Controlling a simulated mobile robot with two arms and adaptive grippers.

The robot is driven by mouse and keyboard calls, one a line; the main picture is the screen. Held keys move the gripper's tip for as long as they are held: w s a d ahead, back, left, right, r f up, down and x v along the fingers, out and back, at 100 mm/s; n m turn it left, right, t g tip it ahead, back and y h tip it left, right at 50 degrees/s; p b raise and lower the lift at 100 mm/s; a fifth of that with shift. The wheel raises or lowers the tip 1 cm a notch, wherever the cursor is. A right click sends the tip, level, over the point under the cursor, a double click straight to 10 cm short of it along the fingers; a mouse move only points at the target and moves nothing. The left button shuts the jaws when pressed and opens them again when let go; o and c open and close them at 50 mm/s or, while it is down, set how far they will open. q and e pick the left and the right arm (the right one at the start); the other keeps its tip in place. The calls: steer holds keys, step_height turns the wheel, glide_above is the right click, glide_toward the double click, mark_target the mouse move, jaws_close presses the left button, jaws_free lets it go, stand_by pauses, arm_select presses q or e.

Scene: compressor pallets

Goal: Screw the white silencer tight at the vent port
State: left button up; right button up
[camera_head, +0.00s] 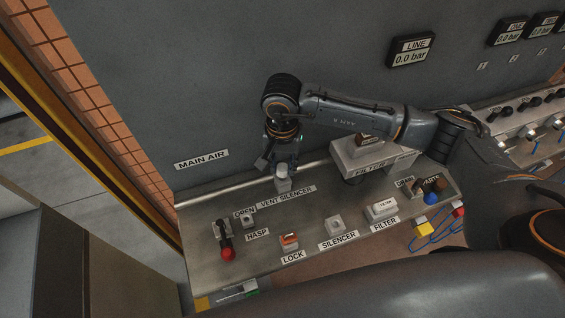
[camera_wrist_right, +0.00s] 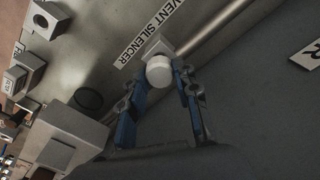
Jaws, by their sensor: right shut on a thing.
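The white silencer (camera_head: 283,183) stands upright at the vent port, just behind the VENT SILENCER label (camera_head: 287,197). In the right wrist view it is a round white cap (camera_wrist_right: 159,71) on a square grey block (camera_wrist_right: 158,46), the vent port. My right gripper (camera_head: 281,172) points down over the silencer from above. In the wrist view its two blue-edged fingers (camera_wrist_right: 160,80) lie on either side of the silencer, shut on it. The silencer's thread is hidden. My left gripper is not in view.
A lever with a red knob (camera_head: 227,252), an orange-topped lock (camera_head: 289,241), an empty silencer holder (camera_head: 334,222) and a white filter box (camera_head: 381,208) stand along the bench (camera_head: 262,257). A large filter housing (camera_head: 352,157) stands right of the gripper. A LINE gauge (camera_head: 411,50) reads 0.0 bar.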

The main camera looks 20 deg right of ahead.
steer(key=shift+b, duration=0.6)
stand_by(0.6)
steer(key=shift+b, duration=0.3)
steer(key=shift+f, duration=0.15)
steer(key=shift+f+b, duration=0.3)
steer(key=shift+b, duration=0.15)
steer(key=shift+f+b, duration=0.6)
steer(key=shift+b, duration=0.15)
steer(key=o, duration=1.2)
steer(key=shift+r, duration=0.15)
